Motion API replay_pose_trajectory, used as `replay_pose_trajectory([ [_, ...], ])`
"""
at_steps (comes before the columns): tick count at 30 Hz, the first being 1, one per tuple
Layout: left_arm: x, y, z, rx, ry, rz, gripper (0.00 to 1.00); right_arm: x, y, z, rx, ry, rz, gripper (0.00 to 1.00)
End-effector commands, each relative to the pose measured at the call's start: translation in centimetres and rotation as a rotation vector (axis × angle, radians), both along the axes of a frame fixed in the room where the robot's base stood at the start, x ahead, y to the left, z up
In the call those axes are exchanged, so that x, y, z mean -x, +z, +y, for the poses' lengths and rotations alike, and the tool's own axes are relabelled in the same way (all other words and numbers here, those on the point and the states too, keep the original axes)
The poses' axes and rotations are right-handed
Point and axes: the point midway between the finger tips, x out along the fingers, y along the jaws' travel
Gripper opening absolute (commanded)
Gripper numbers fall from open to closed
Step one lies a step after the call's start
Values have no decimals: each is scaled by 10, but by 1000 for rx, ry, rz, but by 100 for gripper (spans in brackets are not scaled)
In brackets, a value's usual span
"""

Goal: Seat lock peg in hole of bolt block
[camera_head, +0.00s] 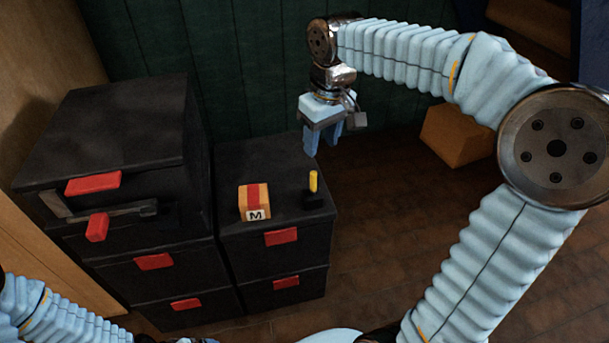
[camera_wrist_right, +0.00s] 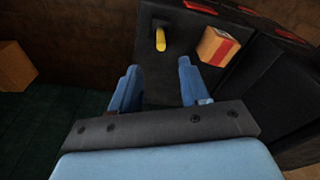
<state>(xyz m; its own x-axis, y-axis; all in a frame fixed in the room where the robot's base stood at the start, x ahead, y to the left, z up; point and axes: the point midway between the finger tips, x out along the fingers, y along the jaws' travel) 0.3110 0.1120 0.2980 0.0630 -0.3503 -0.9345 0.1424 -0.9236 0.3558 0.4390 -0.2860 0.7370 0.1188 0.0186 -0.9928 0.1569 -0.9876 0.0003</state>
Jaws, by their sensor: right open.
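A yellow peg (camera_head: 313,181) stands upright on a small black base (camera_head: 313,200) near the right front corner of the low black cabinet. It also shows in the right wrist view (camera_wrist_right: 160,40), beyond the fingertips. A grey bar mechanism (camera_head: 105,208) lies across the upper front of the taller cabinet; I cannot tell for sure which part is the bolt block, and no hole is clear. My right gripper (camera_head: 322,148) is open and empty, pointing down above the low cabinet's back right, apart from the peg. Its two blue fingers show in the wrist view (camera_wrist_right: 159,84). My left gripper is not visible.
An orange box with a red stripe and an M label (camera_head: 254,202) sits left of the peg on the low cabinet (camera_head: 262,157). The taller black cabinet (camera_head: 110,130) with red handles stands to the left. An orange block (camera_head: 455,133) lies on the floor behind.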

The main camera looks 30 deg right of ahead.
Motion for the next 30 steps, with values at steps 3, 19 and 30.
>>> replay_pose_trajectory([
  [3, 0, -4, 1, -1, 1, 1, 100, -1, -20, 0, 1, -1, 5, 46],
  [19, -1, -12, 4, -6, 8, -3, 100, -14, -97, 2, -1, -2, 4, 46],
  [30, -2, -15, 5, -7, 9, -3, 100, -22, -134, 4, 0, -1, 1, 46],
])
